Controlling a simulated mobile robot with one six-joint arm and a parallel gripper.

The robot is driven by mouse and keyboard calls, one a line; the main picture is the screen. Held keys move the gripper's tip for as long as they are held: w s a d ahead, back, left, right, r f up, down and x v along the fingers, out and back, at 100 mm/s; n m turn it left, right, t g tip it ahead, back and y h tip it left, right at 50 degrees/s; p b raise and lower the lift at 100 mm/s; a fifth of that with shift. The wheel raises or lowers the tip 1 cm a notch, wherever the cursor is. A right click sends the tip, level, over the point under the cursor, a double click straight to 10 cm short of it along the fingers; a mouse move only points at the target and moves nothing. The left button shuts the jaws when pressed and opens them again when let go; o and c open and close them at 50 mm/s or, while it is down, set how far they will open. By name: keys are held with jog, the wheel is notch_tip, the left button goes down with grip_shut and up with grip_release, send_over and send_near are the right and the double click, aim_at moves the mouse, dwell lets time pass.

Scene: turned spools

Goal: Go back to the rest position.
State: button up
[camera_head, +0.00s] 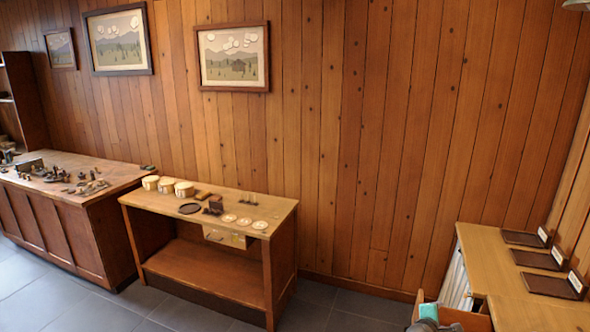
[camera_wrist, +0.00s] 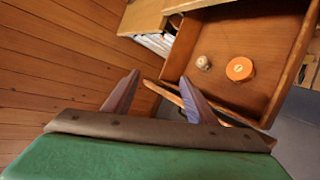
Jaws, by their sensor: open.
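My gripper (camera_wrist: 159,75) shows in the wrist view with its two fingers spread apart and nothing between them. It is beside the front of an open wooden drawer (camera_wrist: 222,95). In the drawer lie an orange round piece (camera_wrist: 240,69) with a pale centre mark and a small pale spool-like piece (camera_wrist: 203,63). Both are apart from the fingers. In the head view the open drawer (camera_head: 468,319) shows at the lower right, partly hidden and cut off by the frame edge.
A wooden desk (camera_head: 480,247) with several dark trays (camera_head: 541,259) stands at the right. A workbench (camera_head: 165,220) with round boxes, discs and small pegs stands at centre left. A cabinet (camera_head: 50,190) bearing many small parts is further left. Grey floor (camera_head: 335,308) lies between bench and desk.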

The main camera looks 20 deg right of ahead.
jog(key=w+a+f+m+g+y, duration=0.15)
jog(key=a+f+m, duration=0.3)
jog(key=a, duration=0.65)
jog(key=w+a+f+m+g+y, duration=0.1)
jog(key=w+a+f+m+y, duration=0.3)
jog(key=a, duration=0.8)
jog(key=s+a+f+m+g+y, duration=0.1)
jog(key=s+a+f+y, duration=0.1)
jog(key=a, duration=0.7)
jog(key=s+a+f+m+g+y, duration=0.1)
jog(key=s+a+g, duration=0.1)
jog(key=a, duration=0.6)
jog(key=s+a+f+m+g+y, duration=0.1)
jog(key=s+a+f+y, duration=0.1)
jog(key=a, duration=0.7)
jog(key=s+f+g+b, duration=0.1)
jog(key=s+f+b, duration=0.6)
jog(key=f, duration=0.6)
jog(key=s+f+g+b, duration=0.2)
jog(key=s+f+b, duration=0.5)
jog(key=s+f, duration=0.3)
jog(key=s+f+g+b, duration=0.2)
jog(key=s+f+b, duration=0.6)
jog(key=f, duration=0.9)
jog(key=shift+s+d, duration=0.15)
jog(key=shift+s, duration=0.25)
jog(key=shift+d+g, duration=0.1)
jog(key=shift+g, duration=0.15)
